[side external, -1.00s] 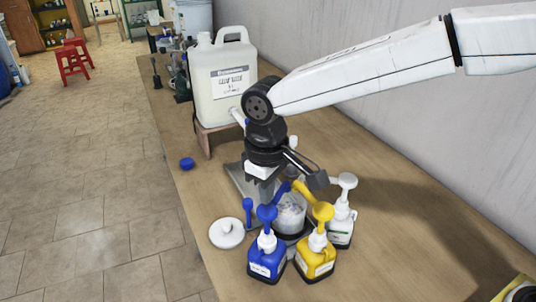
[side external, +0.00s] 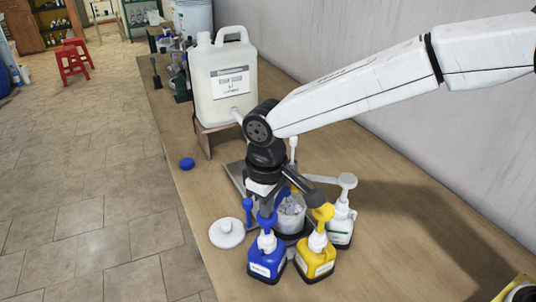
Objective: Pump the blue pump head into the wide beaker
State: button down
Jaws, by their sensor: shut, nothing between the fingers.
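The blue pump head (side external: 266,220) sits on the blue bottle (side external: 266,263) at the front of the bench. The clear beaker (side external: 291,222) stands just behind, between the pump bottles, with pale contents; its lower part is hidden. My gripper (side external: 268,205) points down with its fingers shut and empty, just above or behind the blue pump head. I cannot tell whether they touch. My gripper hides part of the blue spout and of the beaker's left side.
A yellow pump bottle (side external: 316,262) and a white pump bottle (side external: 341,225) stand to the right. A white lid (side external: 226,234) lies at the left near the bench edge. A blue cap (side external: 187,164) and a large white jerrycan (side external: 224,85) are behind. The right bench is mostly clear.

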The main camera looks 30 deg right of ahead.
jog(key=shift+f, duration=1.35)
jog(key=shift+r, duration=3.15)
jog(key=shift+r, duration=0.15)
jog(key=shift+r, duration=2.9)
jog(key=shift+d, duration=0.1)
